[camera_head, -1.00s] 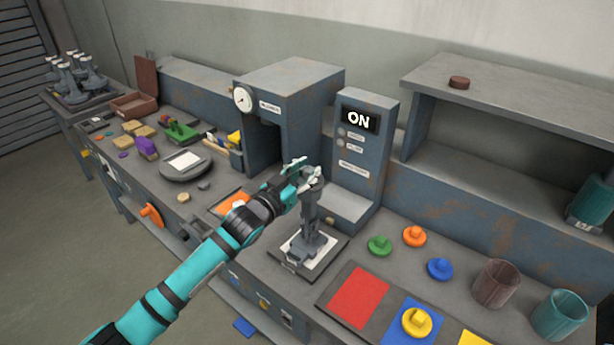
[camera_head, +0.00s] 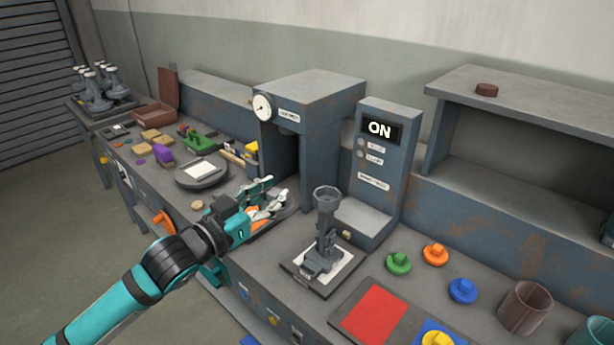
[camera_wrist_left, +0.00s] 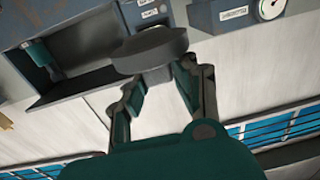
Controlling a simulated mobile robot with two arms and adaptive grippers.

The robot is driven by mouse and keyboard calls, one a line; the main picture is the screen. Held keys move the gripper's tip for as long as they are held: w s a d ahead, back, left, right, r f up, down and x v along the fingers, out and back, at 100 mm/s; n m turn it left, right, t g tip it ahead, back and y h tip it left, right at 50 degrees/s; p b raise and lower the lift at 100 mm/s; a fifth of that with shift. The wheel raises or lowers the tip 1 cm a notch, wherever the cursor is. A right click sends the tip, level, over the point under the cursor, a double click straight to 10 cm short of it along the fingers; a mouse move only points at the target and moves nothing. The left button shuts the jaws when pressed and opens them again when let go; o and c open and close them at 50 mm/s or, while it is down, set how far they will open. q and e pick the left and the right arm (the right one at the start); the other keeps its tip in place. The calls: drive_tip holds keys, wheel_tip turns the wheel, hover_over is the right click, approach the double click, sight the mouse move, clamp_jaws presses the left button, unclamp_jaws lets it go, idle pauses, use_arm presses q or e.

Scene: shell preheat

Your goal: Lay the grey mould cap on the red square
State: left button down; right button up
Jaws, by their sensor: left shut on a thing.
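My left gripper (camera_head: 268,200) is shut on the grey mould cap, above the bench left of the grey mould. In the left wrist view the cap (camera_wrist_left: 150,50) is a dark, rounded, flat piece at the fingertips; in the head view I cannot clearly make it out behind the fingers. The red square (camera_head: 374,314) lies flat and bare on a dark board at the front of the bench, to the right of the gripper. The grey mould (camera_head: 326,235) stands upright on a white-topped plate, its cup-like top uncovered. My right gripper is not in view.
The press housing (camera_head: 305,120) with a gauge and the control box (camera_head: 380,165) reading ON stand behind. Green (camera_head: 398,262), orange (camera_head: 435,254) and blue (camera_head: 462,291) knobbed pieces lie right of the mould. A brown cup (camera_head: 524,308) stands further right.

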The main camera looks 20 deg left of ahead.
use_arm(q)
drive_tip(key=shift+s, duration=0.25)
drive_tip(key=shift+s+d+f, duration=0.1)
drive_tip(key=shift+f, duration=0.3)
drive_tip(key=s+d+f+n+y, duration=0.3)
drive_tip(key=s+d+f+y, duration=0.3)
drive_tip(key=f, duration=0.3)
drive_tip(key=s+d+f, duration=0.1)
drive_tip(key=s+f, duration=0.2)
drive_tip(key=s, duration=0.5)
drive_tip(key=shift+d+t+h, duration=0.15)
drive_tip(key=shift+t+h, duration=0.25)
